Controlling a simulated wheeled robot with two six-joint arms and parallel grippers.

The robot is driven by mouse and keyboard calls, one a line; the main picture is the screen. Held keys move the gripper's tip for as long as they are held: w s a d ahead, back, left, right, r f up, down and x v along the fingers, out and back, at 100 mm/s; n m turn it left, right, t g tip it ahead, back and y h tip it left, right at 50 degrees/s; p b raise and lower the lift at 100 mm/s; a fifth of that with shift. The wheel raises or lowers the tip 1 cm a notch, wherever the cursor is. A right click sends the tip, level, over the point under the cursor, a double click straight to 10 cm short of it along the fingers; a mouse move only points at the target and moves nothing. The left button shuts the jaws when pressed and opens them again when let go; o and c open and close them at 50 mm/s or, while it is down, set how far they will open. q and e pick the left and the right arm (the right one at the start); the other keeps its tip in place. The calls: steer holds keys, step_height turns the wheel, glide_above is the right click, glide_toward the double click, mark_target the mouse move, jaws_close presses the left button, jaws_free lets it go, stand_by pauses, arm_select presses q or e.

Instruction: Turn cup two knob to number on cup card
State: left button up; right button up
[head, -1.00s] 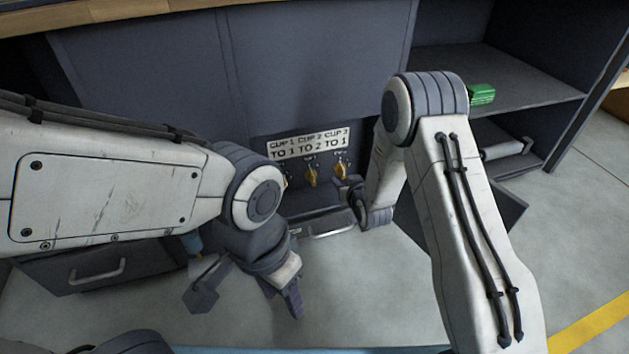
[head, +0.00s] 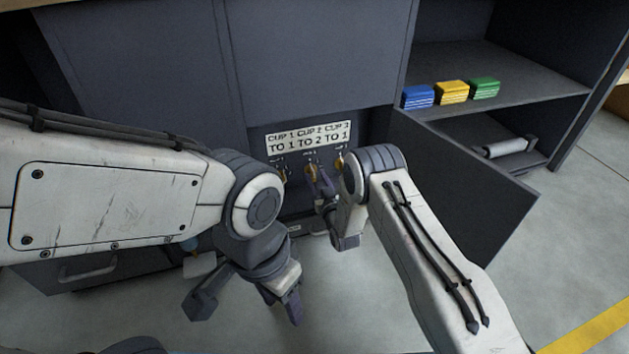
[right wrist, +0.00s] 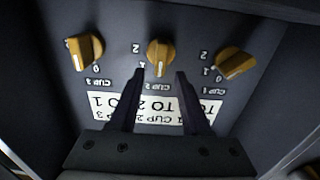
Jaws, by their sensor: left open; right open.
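The cup 2 knob (head: 311,172) is the middle one of three yellow knobs on the dark panel. In the right wrist view, upside down, the cup 2 knob (right wrist: 160,56) has its white mark toward the card; numbers 1 and 2 show at its left. The card (head: 308,139) above the knobs reads CUP 1 TO 1, CUP 2 TO 2, CUP 3 TO 1. My right gripper (right wrist: 160,74) is open, its fingertips to either side of the cup 2 knob; contact is not visible. My left gripper (head: 247,303) is open and empty, low and left of the panel.
The cup 1 knob (right wrist: 233,63) and cup 3 knob (right wrist: 85,51) flank the middle one closely. Blue (head: 417,96), yellow (head: 452,91) and green (head: 484,88) blocks sit on the right shelf. An open cabinet door (head: 470,190) stands right of my right arm.

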mark_target(312, 173)
steer(key=shift+b+x, duration=0.4)
steer(key=shift+x, duration=0.75)
jaws_close()
